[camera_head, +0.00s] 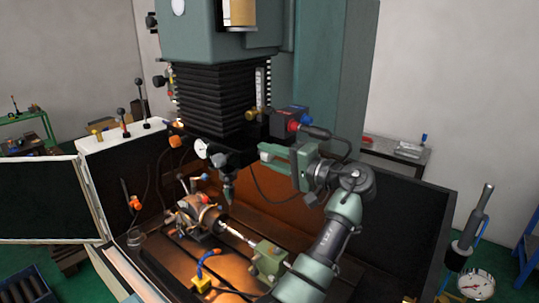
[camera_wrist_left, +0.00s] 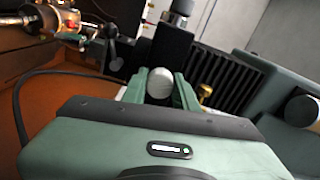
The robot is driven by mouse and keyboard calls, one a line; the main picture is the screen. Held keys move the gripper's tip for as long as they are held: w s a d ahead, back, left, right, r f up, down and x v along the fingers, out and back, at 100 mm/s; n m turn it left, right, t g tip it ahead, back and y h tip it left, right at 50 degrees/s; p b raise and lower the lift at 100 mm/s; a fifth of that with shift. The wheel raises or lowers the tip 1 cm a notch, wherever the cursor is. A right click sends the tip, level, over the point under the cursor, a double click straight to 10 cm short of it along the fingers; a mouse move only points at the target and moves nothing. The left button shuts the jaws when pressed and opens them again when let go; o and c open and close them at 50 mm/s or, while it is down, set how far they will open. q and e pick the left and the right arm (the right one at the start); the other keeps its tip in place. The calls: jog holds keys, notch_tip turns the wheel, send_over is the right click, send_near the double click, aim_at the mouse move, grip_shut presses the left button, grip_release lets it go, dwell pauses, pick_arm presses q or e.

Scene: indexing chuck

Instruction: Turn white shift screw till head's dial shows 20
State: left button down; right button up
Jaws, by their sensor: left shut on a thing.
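The white shift screw shows as a pale round knob (camera_wrist_left: 160,83) in the left wrist view, between my two green fingers. My left gripper (camera_head: 264,152) is shut on it, a finger on each side, at the front of the black machine head. In the head view the screw is hidden by the gripper. A small white round dial (camera_head: 200,149) sits on the black head to the left of the gripper; its reading is too small to tell. My right gripper is not in view.
Below the gripper, the indexing chuck (camera_head: 205,213) and a rod lie on the machine bed. A blue and red box (camera_head: 290,121) with a cable is just above my wrist. A brass knob (camera_wrist_left: 205,93) is close beside the fingers. A large dial (camera_head: 476,284) stands at lower right.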

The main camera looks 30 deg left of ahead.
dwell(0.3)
pick_arm(q)
jog(key=c, duration=1.1)
grip_release()
jog(key=shift+w, duration=0.1)
jog(key=shift+f, duration=0.1)
jog(key=shift+d+b, duration=0.35)
jog(key=d+b, duration=0.3)
jog(key=d, duration=0.4)
jog(key=shift+s+b, duration=0.3)
jog(key=shift+s, duration=0.05)
